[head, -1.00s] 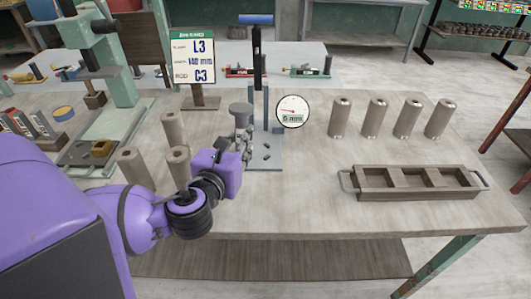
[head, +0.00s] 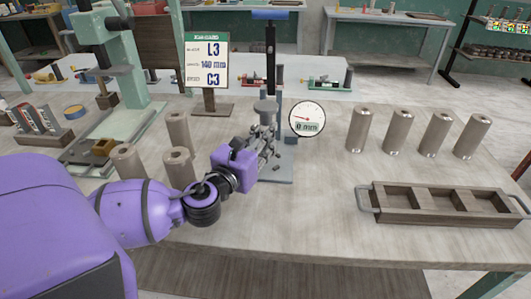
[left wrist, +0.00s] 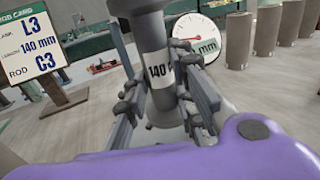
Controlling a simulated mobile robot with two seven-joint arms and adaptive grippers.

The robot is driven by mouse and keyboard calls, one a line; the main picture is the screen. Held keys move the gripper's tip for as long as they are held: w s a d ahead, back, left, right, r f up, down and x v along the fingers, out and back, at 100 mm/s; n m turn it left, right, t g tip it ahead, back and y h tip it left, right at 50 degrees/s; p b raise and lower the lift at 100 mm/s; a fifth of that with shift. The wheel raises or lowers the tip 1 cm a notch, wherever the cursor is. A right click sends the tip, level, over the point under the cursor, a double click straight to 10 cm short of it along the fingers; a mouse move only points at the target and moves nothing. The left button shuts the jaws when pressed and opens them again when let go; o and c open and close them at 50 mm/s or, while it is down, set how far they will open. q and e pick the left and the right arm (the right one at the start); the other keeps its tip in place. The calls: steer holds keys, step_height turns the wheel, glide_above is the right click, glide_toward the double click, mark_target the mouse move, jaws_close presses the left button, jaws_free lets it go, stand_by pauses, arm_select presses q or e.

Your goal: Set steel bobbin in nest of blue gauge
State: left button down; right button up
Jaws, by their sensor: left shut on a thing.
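My left gripper (head: 266,142) is shut on the steel bobbin (head: 265,106), a grey spool with a wide top flange, held upright. In the left wrist view the bobbin (left wrist: 152,38) stands between the fingers, with a white "140" label and its lower flange low between the fingertips. The blue gauge (head: 284,176) has a flat base, an upright column and a blue top handle. Its dial (head: 307,118) reads 0 mm. The bobbin is in front of the column, over the base. The nest is hidden by the gripper; I cannot tell whether the bobbin touches it. My right gripper is out of view.
Several grey-brown cylinders (head: 398,133) stand right of the gauge; three more (head: 178,131) stand close to my left arm. A wooden three-compartment tray (head: 445,218) lies at front right. A card (head: 207,62) reads L3, 140 mm, C3. A green press (head: 117,60) stands at left.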

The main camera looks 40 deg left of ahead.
arm_select(q)
steer(key=shift+w+a+f, duration=0.3)
steer(key=shift+w+f, duration=0.35)
steer(key=shift+f, duration=0.1)
steer(key=f, duration=0.2)
steer(key=f+b, duration=0.1)
steer(key=shift+w+a+f, duration=0.15)
steer(key=shift+w+f, duration=0.05)
steer(key=shift+f, duration=0.15)
steer(key=shift+r, duration=0.1)
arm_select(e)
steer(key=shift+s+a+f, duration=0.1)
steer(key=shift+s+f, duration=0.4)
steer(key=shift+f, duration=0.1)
arm_select(q)
steer(key=c, duration=1.9)
jaws_free()
steer(key=shift+f, duration=0.25)
steer(key=o, duration=0.4)
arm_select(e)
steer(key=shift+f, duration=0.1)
